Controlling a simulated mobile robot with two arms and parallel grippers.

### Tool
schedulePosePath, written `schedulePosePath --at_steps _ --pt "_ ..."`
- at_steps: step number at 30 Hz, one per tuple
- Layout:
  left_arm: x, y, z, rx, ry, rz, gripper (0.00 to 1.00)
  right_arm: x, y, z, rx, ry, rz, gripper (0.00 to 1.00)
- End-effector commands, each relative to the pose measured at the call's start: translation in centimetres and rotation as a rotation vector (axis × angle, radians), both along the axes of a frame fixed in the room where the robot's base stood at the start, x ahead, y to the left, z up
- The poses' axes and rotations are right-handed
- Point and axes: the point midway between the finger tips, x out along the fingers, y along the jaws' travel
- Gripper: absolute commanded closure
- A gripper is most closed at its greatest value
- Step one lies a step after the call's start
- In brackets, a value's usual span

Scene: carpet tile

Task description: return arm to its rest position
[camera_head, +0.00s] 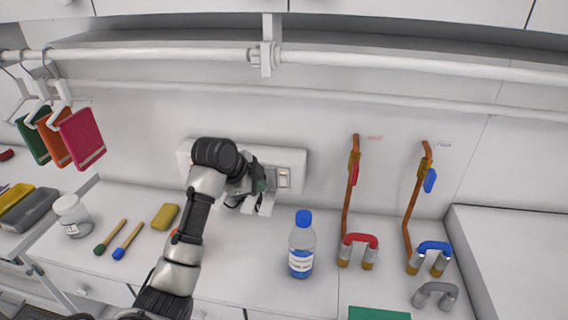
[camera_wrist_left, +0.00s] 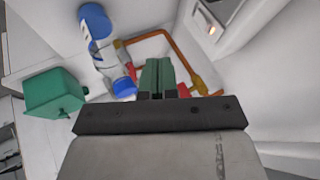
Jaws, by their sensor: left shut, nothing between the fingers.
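My left arm (camera_head: 186,242) comes up from the bottom left of the head view and reaches over the white counter to the back wall. My left gripper (camera_head: 262,190) is in front of the wall panel (camera_head: 240,157), close to its lit switch (camera_head: 283,178). In the wrist view my left gripper (camera_wrist_left: 158,78) has its green fingertips shut together with nothing between them. The head view does not show clearly whether it touches the panel. My right gripper is not in view.
A blue-capped bottle (camera_head: 302,246) stands right of my arm. Copper pipes with a red valve (camera_head: 354,172) and a blue valve (camera_head: 430,180) rise behind. A sponge (camera_head: 165,216), brushes (camera_head: 112,237) and a jar (camera_head: 72,214) lie left. A rail (camera_head: 400,65) crosses above.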

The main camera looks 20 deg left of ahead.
Motion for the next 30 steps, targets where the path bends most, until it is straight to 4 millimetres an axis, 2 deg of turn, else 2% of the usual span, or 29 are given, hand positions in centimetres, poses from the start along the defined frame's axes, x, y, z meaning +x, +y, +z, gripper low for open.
schedulePosePath --at_steps 5,8,10,14,15,19,21,24,30 --pt "-0.2 -0.1 -0.3 0.000 0.005 0.005 1.00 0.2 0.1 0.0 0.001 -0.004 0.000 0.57" --pt "-1.3 -0.7 -2.0 -0.004 0.034 0.037 1.00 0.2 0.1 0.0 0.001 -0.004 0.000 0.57" --pt "-2.9 -1.5 -4.2 -0.010 0.071 0.089 1.00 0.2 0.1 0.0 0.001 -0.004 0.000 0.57" --pt "-7.9 -3.6 -9.1 -0.031 0.156 0.234 1.00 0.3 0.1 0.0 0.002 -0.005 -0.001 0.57" --pt "-9.7 -4.3 -10.5 -0.040 0.180 0.283 1.00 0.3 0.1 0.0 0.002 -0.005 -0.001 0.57" --pt "-15.7 -6.4 -13.8 -0.077 0.247 0.447 1.00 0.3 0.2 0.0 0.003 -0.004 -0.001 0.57" --pt "-18.9 -7.4 -15.0 -0.101 0.277 0.534 1.00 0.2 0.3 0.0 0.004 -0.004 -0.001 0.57" --pt "-22.5 -8.4 -15.8 -0.135 0.306 0.638 1.00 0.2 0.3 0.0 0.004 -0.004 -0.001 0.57" --pt "-27.7 -9.7 -16.1 -0.185 0.345 0.794 1.00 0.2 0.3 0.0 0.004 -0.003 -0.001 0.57"
